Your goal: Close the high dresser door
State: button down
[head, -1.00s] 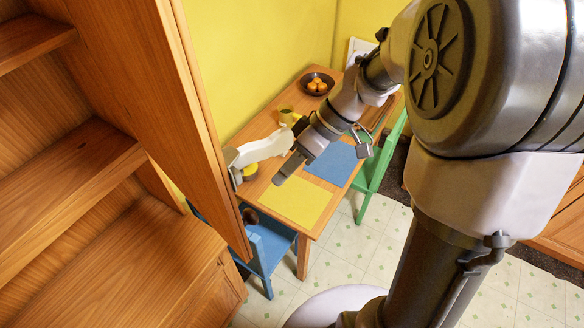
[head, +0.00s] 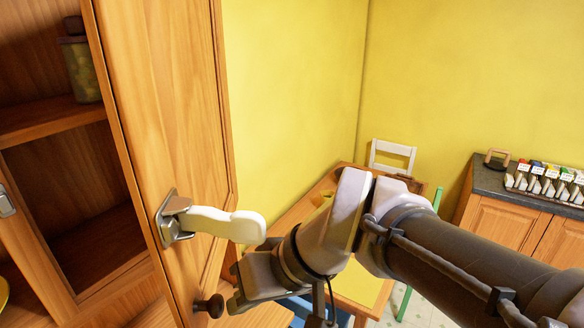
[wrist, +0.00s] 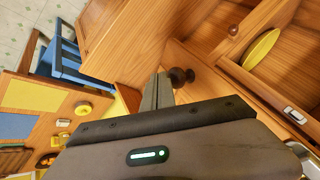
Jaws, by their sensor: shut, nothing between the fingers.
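The high dresser door (head: 165,100) stands open at left in the head view, its dark cupboard shelves showing beside it. A metal latch with a white lever (head: 228,222) is on its face. A dark round knob (head: 212,306) shows low by the door and also in the wrist view (wrist: 180,76). My gripper (head: 236,303) is shut and empty, its fingertips close beside the knob; in the wrist view its fingers (wrist: 158,90) point at the wood just left of the knob. I cannot tell whether they touch.
A jar (head: 80,65) stands on the cupboard shelf (head: 50,118). A yellow plate (wrist: 262,48) sits in a compartment in the wrist view. The wooden table (head: 290,222) and a white chair (head: 392,158) are beyond my arm. A dark counter (head: 490,185) with a rack is at right.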

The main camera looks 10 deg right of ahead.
jog(key=w+a, duration=0.2)
jog(key=a, duration=0.8)
jog(key=w+a, duration=0.2)
jog(key=a, duration=0.9)
jog(key=shift+w+p, duration=0.2)
jog(key=shift+p, duration=0.2)
jog(key=shift+f, duration=0.1)
